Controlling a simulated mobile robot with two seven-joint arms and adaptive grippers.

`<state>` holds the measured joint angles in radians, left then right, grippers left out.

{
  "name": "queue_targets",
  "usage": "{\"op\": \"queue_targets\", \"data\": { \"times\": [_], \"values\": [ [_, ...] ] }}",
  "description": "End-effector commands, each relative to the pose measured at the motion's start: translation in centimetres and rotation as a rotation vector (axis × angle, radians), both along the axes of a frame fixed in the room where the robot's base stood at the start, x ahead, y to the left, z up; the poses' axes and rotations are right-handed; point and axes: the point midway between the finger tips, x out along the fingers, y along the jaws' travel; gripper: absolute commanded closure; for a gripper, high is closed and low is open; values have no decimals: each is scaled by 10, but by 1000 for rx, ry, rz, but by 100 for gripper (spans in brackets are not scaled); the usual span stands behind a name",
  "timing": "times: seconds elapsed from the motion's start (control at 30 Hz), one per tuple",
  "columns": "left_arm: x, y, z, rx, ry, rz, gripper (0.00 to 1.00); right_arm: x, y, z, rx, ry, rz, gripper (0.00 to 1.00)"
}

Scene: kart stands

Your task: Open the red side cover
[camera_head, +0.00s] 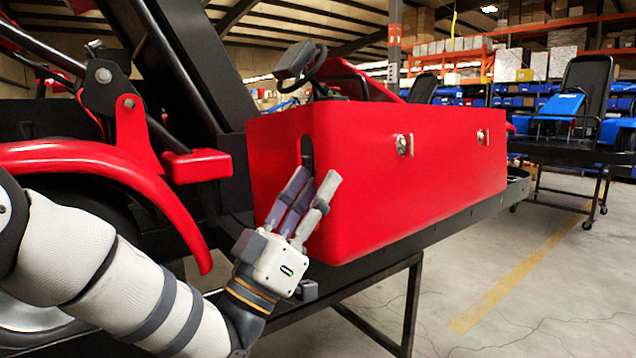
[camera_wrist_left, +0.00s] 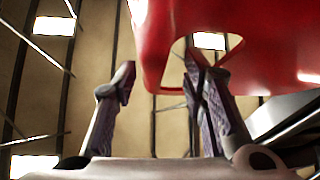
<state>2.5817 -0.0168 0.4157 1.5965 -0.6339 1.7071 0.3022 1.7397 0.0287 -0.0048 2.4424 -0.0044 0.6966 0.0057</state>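The red side cover (camera_head: 430,195) is a long box-like panel on the black kart frame, seated and upright. Its end face has a tall slot (camera_head: 306,150), and its outer face carries two metal latches, one nearer (camera_head: 404,145) and one farther (camera_head: 483,137). My left gripper (camera_head: 314,175) is at the cover's near end, pointing up, with its darker finger by the slot and its paler finger by the corner. In the left wrist view the fingers (camera_wrist_left: 159,65) are apart, with the red cover (camera_wrist_left: 165,45) above and between the tips. Contact is unclear. My right gripper is out of view.
The black kart frame rail (camera_head: 450,225) runs under the cover on a dark stand (camera_head: 411,305). A red fender (camera_head: 110,160) and wheel stand close on the left. Another stand with a chair (camera_head: 585,85) is at the far right. The floor on the right is clear.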

Motion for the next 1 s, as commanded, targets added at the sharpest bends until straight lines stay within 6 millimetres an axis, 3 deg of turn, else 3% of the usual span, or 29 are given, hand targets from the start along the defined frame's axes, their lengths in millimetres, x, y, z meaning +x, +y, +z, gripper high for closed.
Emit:
{"op": "queue_targets", "data": {
  "times": [0.1, 0.33, 0.5, 0.77, 0.83, 0.87, 0.93, 0.97, 1.0],
  "values": [
    [-14, 19, -26, 0, 13, 8, 66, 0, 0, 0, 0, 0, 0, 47],
    [-44, 45, -63, 2, 10, 4, 66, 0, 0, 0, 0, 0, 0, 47],
    [-53, 53, -74, 1, 7, 3, 66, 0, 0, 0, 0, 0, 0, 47],
    [-54, 54, -74, 1, 7, 3, 66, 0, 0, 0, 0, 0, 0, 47],
    [-52, 53, -83, 23, 46, 14, 66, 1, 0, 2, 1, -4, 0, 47],
    [-50, 53, -93, 46, 86, 27, 66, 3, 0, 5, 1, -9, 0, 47],
    [-47, 53, -135, 140, 247, 69, 66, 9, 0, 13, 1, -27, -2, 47],
    [-48, 55, -160, 193, 337, 90, 66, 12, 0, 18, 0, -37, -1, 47],
    [-54, 60, -196, 274, 470, 120, 66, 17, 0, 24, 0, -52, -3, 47]
  ]
}}
